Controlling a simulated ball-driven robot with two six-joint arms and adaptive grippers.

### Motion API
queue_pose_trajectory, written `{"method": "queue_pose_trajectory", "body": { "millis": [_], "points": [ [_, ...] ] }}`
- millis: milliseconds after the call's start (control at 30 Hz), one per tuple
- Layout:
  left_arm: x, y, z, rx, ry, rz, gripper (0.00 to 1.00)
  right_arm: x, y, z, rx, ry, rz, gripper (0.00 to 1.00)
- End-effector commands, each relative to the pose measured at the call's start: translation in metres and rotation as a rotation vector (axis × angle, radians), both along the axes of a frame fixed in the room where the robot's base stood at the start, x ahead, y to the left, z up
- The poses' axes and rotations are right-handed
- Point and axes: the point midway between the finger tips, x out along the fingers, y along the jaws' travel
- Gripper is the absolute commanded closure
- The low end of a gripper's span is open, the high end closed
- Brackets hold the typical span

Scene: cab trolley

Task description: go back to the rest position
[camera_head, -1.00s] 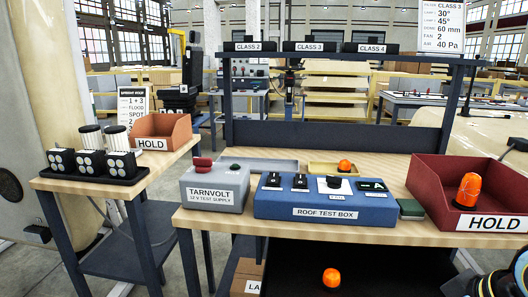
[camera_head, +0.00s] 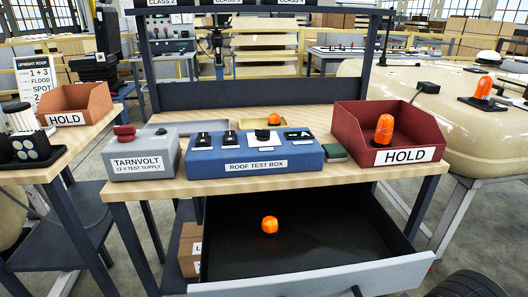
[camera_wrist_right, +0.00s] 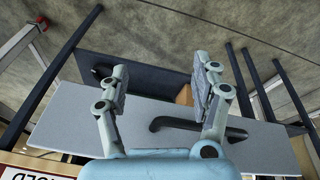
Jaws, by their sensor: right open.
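My right gripper (camera_wrist_right: 162,75) shows in the right wrist view, with its two grey fingers apart and nothing between them. Beyond the fingers is the grey drawer front (camera_wrist_right: 75,105) with a black handle (camera_wrist_right: 190,125); the gripper appears apart from it. In the head view the drawer front (camera_head: 330,280) is pulled out below the bench. An orange beacon (camera_head: 270,224) stands on the dark drawer floor. Neither gripper shows in the head view, and my left gripper is not seen.
The bench (camera_head: 120,194) carries a grey test supply (camera_head: 140,163), a blue roof test box (camera_head: 240,157) and a red HOLD bin (camera_head: 350,130) holding an orange beacon (camera_head: 384,130). A side table (camera_head: 75,150) stands left. A cream roof panel (camera_head: 420,125) is at the right.

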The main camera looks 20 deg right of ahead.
Motion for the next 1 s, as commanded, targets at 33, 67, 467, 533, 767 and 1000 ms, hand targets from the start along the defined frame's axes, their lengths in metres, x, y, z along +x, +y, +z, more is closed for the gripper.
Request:
{"method": "queue_pose_trajectory", "body": {
  "millis": [33,67,467,533,767,1000],
  "points": [
    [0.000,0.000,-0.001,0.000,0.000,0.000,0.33,-0.003,-0.002,-0.021,0.001,0.014,-0.003,0.35],
    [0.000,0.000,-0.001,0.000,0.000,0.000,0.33,-0.004,-0.003,-0.033,0.001,0.019,-0.004,0.35],
    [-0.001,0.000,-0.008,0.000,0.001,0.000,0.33,-0.107,-0.022,-0.247,0.007,0.121,-0.033,0.35],
    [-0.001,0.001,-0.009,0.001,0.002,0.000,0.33,-0.137,-0.023,-0.271,0.009,0.138,-0.037,0.35],
    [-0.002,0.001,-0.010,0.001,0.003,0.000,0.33,-0.204,-0.024,-0.308,0.013,0.166,-0.046,0.35],
    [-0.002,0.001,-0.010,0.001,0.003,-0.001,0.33,-0.217,-0.024,-0.311,0.013,0.170,-0.046,0.35]
  ]
}}
